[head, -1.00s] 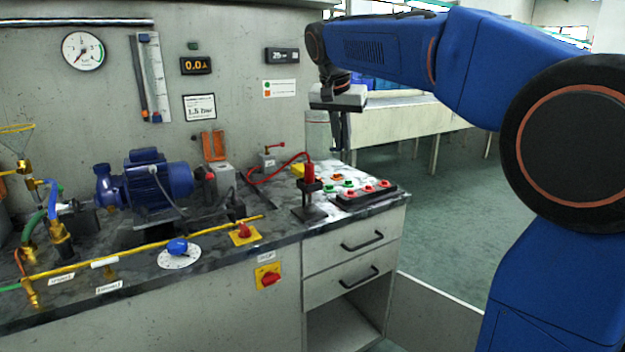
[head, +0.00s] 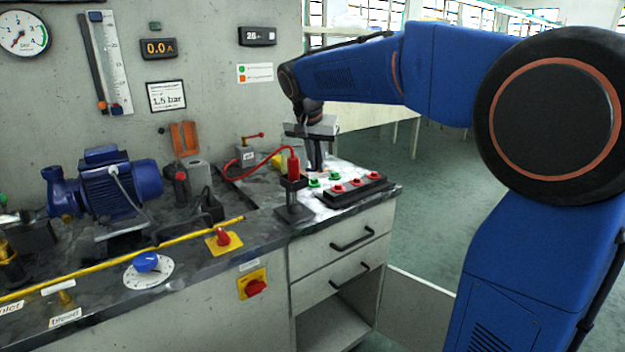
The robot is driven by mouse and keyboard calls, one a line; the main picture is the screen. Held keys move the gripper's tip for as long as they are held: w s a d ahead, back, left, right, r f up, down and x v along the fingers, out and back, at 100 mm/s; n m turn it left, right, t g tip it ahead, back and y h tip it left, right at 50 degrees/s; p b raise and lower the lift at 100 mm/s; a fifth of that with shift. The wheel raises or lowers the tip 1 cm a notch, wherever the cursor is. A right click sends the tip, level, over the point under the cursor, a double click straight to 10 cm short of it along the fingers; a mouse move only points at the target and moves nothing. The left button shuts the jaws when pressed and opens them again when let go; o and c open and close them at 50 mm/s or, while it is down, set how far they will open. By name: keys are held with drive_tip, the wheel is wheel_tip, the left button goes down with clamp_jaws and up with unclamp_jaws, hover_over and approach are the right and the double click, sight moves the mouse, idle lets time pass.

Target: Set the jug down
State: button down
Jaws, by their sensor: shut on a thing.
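My gripper (head: 315,156) is at the end of the blue arm, pointing down over the right end of the bench. Its dark fingers are close together, just behind the button panel (head: 350,189). The jug is not clearly visible; I take it to be what the jaws hold, mostly hidden or blending into the pale area around them. I cannot tell whether its base touches the bench top (head: 262,222).
A black stand (head: 293,208) with a red plug (head: 293,165) and red hose is close left of the gripper. A blue motor (head: 118,187) and a yellow rod (head: 120,262) are further left. The bench's right edge drops to open floor.

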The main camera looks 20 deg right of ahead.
drive_tip(key=shift+f, duration=2.85)
drive_tip(key=shift+f, duration=0.1)
drive_tip(key=c, duration=1.9)
unclamp_jaws()
drive_tip(key=shift+o, duration=0.2)
drive_tip(key=v, duration=1.2)
